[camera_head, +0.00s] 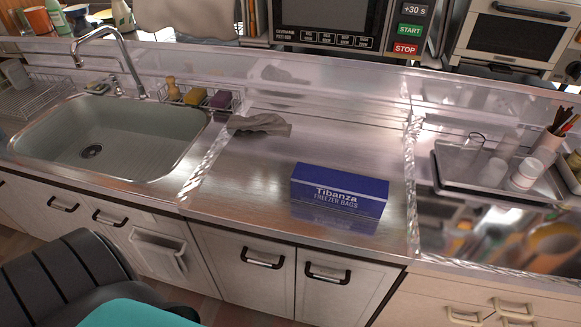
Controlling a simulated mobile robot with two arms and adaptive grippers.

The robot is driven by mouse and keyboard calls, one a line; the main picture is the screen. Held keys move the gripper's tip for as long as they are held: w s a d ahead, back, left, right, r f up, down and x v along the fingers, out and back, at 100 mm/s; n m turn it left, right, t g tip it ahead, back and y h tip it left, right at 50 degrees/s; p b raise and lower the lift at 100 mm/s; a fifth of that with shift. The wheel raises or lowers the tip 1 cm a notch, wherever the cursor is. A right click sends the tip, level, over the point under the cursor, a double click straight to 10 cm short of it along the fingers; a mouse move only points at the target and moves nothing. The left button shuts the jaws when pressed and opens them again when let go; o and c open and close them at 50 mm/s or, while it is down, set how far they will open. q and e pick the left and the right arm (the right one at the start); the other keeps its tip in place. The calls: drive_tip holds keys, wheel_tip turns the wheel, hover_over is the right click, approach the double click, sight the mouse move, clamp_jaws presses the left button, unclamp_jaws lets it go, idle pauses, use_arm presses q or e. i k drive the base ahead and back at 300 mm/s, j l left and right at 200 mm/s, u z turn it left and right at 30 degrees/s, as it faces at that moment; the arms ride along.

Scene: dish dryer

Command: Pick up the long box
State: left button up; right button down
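A long blue box (338,191) with white "Tibanza Freezer Bags" lettering lies on the steel counter (250,190), right of the sink and near the front edge. Its long side faces me and it is turned slightly, with its right end nearer. Nothing touches it. No gripper shows in the head view. A dark ribbed part and a teal part, which may be mine, fill the bottom left corner, well away from the box.
A grey cloth (260,124) lies behind the box, to the left. The sink (105,140) is at left. A tray (448,183) with glasses and cups stands at right. A microwave (335,22) is above the back. The counter around the box is clear.

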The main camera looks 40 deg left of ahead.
sight(338, 190)
drive_tip(key=j+u, duration=0.1)
drive_tip(key=u, duration=0.6)
